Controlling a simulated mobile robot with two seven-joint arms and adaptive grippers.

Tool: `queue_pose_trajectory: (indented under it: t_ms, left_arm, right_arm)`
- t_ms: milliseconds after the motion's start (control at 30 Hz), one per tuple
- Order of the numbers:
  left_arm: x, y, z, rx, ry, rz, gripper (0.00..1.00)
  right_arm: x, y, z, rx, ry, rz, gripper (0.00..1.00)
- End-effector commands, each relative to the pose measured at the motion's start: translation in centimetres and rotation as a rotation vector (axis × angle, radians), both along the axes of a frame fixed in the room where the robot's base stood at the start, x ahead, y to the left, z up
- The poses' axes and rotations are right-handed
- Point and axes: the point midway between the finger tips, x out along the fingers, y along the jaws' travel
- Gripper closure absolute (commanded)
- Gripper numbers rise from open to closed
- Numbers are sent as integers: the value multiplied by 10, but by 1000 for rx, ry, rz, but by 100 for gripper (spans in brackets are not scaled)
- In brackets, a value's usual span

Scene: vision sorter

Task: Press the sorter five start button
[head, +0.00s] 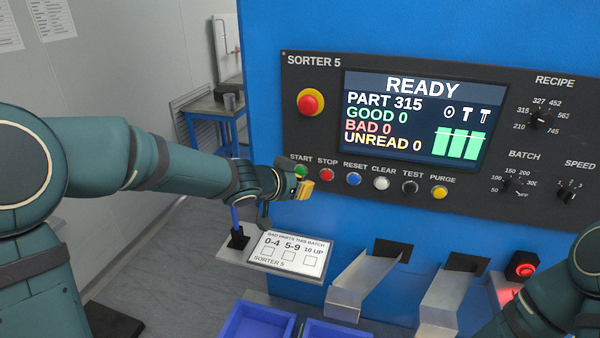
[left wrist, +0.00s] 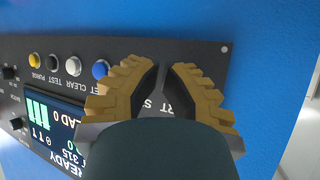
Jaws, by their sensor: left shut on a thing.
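The green START button (head: 301,171) is at the left end of the button row on the SORTER 5 panel (head: 318,140). My left gripper (head: 304,189) is right at this button, its yellow fingertips just below it in the head view. I cannot tell whether they touch it. In the left wrist view, the gripper (left wrist: 170,80) is shut with a narrow dark gap, over the START label; what it holds cannot be made out. The START button is hidden there. The screen (head: 415,118) reads READY, GOOD 0, BAD 0. My right gripper is out of view.
The red STOP button (head: 327,174) is close on the right, then the blue RESET button (head: 354,179). A large red emergency button (head: 311,102) is above. Below are a card (head: 287,254) on a shelf, metal chutes (head: 362,281) and blue bins (head: 258,325).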

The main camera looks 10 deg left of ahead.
Motion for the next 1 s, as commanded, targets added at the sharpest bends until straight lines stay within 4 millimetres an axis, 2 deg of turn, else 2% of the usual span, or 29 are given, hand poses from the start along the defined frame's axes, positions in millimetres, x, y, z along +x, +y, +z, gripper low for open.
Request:
queue_pose_trajectory:
  t_ms: [533, 1000]
  left_arm:
    - [0, 0, 0, 0, 0, 0, 100]
    - [9, -1, 0, 0, 0, -1, 100]
  right_arm:
    - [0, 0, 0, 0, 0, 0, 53]
    - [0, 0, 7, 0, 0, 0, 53]
